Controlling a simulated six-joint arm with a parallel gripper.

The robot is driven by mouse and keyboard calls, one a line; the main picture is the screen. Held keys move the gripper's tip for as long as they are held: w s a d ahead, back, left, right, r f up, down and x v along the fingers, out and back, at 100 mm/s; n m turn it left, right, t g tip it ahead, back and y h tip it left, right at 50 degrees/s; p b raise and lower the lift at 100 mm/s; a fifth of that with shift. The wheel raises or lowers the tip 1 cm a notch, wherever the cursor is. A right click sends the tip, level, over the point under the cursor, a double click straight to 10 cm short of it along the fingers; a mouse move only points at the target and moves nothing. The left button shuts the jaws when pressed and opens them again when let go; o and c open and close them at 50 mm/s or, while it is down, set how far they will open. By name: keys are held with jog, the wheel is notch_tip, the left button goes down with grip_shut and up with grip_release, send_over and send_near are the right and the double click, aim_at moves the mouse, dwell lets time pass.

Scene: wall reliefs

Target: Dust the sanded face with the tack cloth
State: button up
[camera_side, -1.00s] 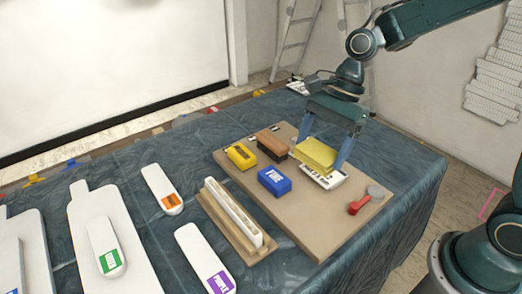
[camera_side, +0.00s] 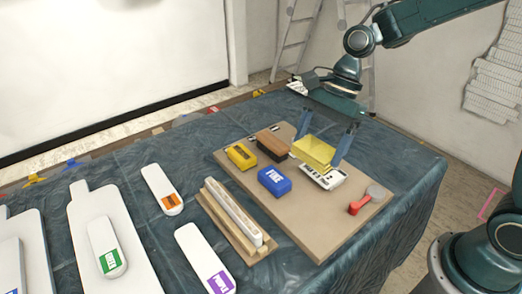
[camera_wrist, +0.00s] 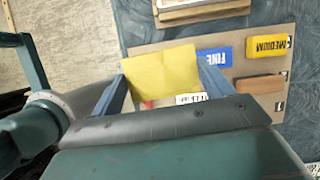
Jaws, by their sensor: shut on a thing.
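My gripper (camera_side: 318,151) is shut on a yellow tack cloth (camera_side: 312,154), held between its two blue fingers just above the tan board. The cloth also shows in the wrist view (camera_wrist: 162,73), spread flat between the fingers. A long pale piece (camera_side: 233,211) lies in a wooden cradle (camera_side: 212,213) left of the board, apart from the cloth. I cannot tell which side of the pale piece is the sanded face.
White labelled paddles (camera_side: 205,258) lie at the left.

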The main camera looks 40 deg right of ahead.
jog(key=w+a+f, duration=0.4)
jog(key=w+a, duration=0.3)
jog(key=w, duration=0.4)
jog(key=w+a+f, duration=0.4)
jog(key=w+a, duration=0.3)
jog(key=w, duration=0.4)
jog(key=shift+w+a, duration=0.3)
jog(key=shift+a, duration=0.05)
jog(key=shift+f, duration=3.1)
jog(key=shift+s+f, duration=0.5)
jog(key=shift+f, duration=0.4)
jog(key=shift+s, duration=10.15)
jog(key=shift+w, duration=10.75)
notch_tip(320, 180, up, 8)
